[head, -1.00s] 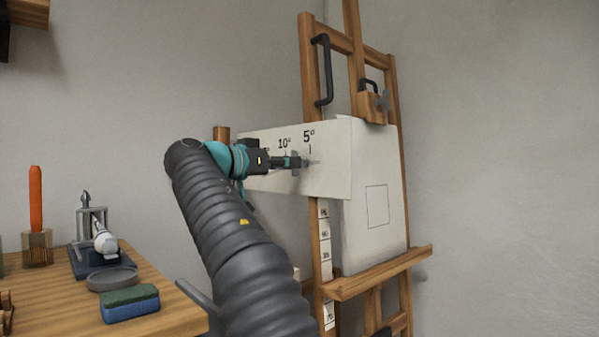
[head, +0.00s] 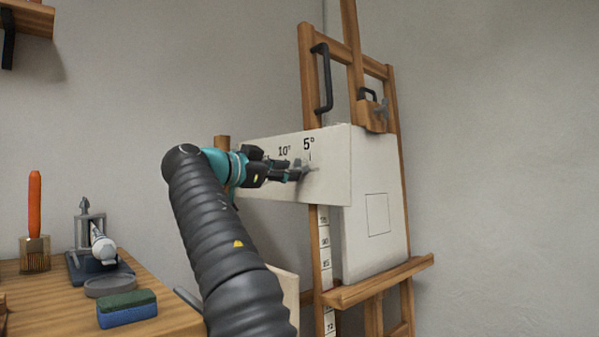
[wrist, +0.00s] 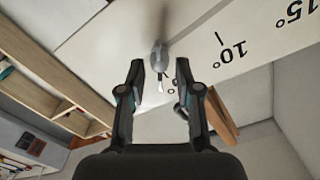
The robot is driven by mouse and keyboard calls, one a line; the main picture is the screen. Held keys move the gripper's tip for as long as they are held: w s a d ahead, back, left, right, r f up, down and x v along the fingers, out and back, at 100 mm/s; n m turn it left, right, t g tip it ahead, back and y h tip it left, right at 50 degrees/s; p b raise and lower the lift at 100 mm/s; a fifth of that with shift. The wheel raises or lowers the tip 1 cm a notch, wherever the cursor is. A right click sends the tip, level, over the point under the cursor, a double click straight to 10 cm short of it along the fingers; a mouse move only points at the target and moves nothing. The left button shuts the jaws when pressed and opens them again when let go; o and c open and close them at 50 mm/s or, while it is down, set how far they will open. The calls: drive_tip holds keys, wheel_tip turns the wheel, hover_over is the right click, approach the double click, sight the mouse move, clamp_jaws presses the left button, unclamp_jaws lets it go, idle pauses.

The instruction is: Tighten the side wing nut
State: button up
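The side wing nut (head: 312,167) is grey and sits on the white angle-scale plate (head: 333,183) at the side of the easel, just below the "5°" mark. In the wrist view the wing nut (wrist: 158,56) stands at and slightly beyond my fingertips, with one wing reaching into the gap. My gripper (head: 291,169) points right at the nut. In the wrist view my gripper (wrist: 160,68) is open, with a visible gap between each finger and the nut. The nut's far side and stud are hard to make out.
The wooden easel (head: 309,90) holds a white panel (head: 377,240) and has a second wing nut (head: 381,110) at its top clamp.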

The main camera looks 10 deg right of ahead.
drive_tip(key=v, duration=0.5)
drive_tip(key=shift+s+a, duration=0.15)
drive_tip(key=shift+a, duration=0.1)
idle(0.4)
drive_tip(key=s+d+f+n+g+y, duration=0.1)
drive_tip(key=s+d+f+n+y, duration=0.4)
drive_tip(key=f, duration=0.4)
drive_tip(key=s+d+f+n+y, duration=0.3)
drive_tip(key=s+d+f+n, duration=0.1)
drive_tip(key=d+f+n, duration=0.35)
drive_tip(key=s+f+n+g+y, duration=0.2)
drive_tip(key=s+f+y, duration=0.1)
drive_tip(key=s+f, duration=1.05)
drive_tip(key=s+f+n+g+y, duration=0.1)
drive_tip(key=s+f+n+y, duration=0.25)
drive_tip(key=s+f, duration=1.05)
drive_tip(key=shift+m+y, duration=0.25)
drive_tip(key=shift+m, duration=0.25)
drive_tip(key=r+p, duration=0.1)
drive_tip(key=p, duration=0.1)
drive_tip(key=w+r+p, duration=0.1)
drive_tip(key=r+p, duration=0.1)
drive_tip(key=p, duration=0.1)
drive_tip(key=w+r+p, duration=0.1)
drive_tip(key=p, duration=0.2)
drive_tip(key=shift+w+a+r, duration=0.1)
drive_tip(key=shift+a+r, duration=0.1)
drive_tip(key=shift+a, duration=0.2)
